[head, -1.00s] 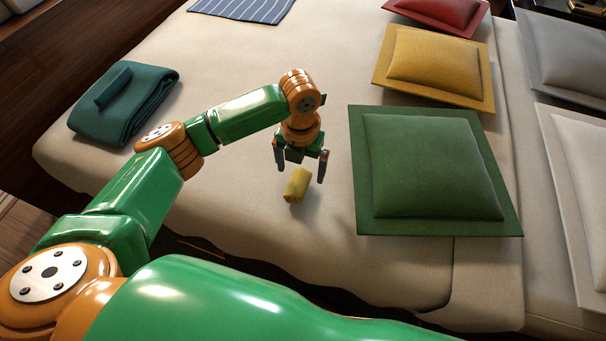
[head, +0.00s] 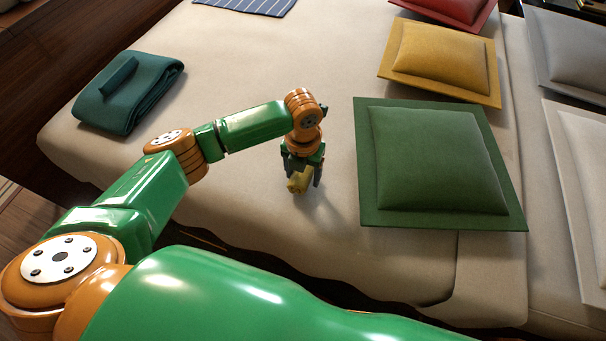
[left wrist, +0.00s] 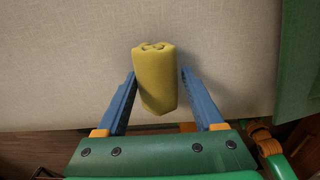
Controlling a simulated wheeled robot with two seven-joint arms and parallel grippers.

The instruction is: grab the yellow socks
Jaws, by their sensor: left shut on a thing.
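The yellow socks (head: 299,183) are a small rolled bundle at the near part of the bed, left of the green cushion. My left gripper (head: 302,182) points down and is shut on them, with a finger on each side. In the left wrist view the yellow socks (left wrist: 155,80) show as an upright roll between the two blue fingers of my left gripper (left wrist: 156,78). I cannot tell if the socks still touch the bed. My right gripper is not in view.
The green cushion (head: 435,160) lies close to the right of my left gripper. A yellow cushion (head: 440,60) and a red cushion (head: 445,8) lie behind it. Folded teal cloth (head: 130,95) is at the left edge of the beige bed (head: 260,60). Mid-bed is clear.

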